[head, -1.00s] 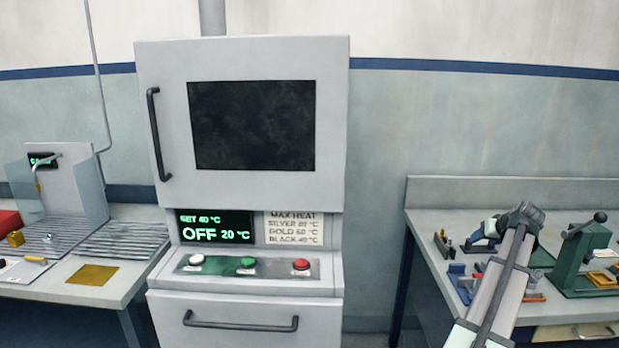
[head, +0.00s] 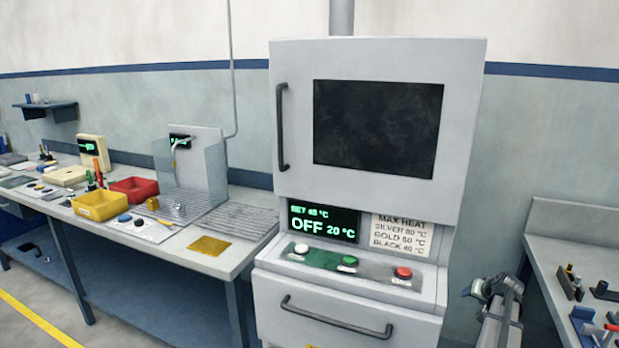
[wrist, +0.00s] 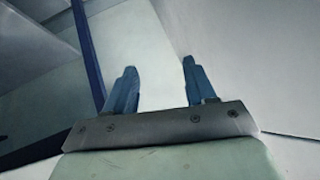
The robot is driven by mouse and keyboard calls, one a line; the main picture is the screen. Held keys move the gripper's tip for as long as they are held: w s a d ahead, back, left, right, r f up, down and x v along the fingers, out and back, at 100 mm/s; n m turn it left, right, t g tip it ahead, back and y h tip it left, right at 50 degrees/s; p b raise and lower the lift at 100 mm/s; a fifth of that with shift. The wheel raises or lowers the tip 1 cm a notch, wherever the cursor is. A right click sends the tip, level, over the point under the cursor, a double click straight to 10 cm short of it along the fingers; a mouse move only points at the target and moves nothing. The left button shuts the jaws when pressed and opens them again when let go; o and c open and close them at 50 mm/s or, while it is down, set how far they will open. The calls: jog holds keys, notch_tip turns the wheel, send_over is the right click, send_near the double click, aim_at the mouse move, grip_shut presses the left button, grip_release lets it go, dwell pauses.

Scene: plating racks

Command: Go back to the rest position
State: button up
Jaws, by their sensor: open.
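My gripper (wrist: 158,85) shows in the wrist view with its two blue fingers apart and nothing between them. Behind the fingers are pale wall and cabinet-like surfaces. In the head view part of my arm (head: 497,300) stands at the lower right, between the oven and the right bench; the fingertips cannot be made out there. The grey oven (head: 466,120) has its door shut, and its display (head: 323,222) reads SET 40 °C, OFF, 20 °C.
The left bench (head: 225,262) holds a yellow bin (head: 100,206), a red bin (head: 134,189), a ribbed drain area and a brass plate (head: 208,246). The right bench (head: 560,240) carries small tools. A drawer handle (head: 335,318) juts from the oven's lower front.

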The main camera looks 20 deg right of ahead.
jog(key=s+a+f+m, duration=0.2)
jog(key=s+a+f, duration=0.2)
jog(key=a+f, duration=0.55)
jog(key=s+a+f+m+g, duration=0.15)
jog(key=s+a+f, duration=0.35)
jog(key=f, duration=1)
jog(key=s+a+f+m+t, duration=0.1)
jog(key=s+a+f+m, duration=0.25)
jog(key=a+f, duration=0.65)
jog(key=a+f+n+g+y, duration=0.3)
jog(key=a+n, duration=0.1)
jog(key=a, duration=0.9)
jog(key=a+f+n+g+y, duration=0.2)
jog(key=a+f+n+y, duration=0.15)
jog(key=a, duration=0.95)
jog(key=s+a+r+n+g+h, duration=0.2)
jog(key=s+a+n+g, duration=0.6)
jog(key=s+a, duration=0.6)
jog(key=shift+s+a+n, duration=0.35)
jog(key=shift+a, duration=0.2)
jog(key=shift+s+a+r+n+g+h, duration=0.1)
jog(key=shift+s+r+n+g+h, duration=0.25)
jog(key=shift+s+h, duration=0.25)
jog(key=shift+c, duration=0.7)
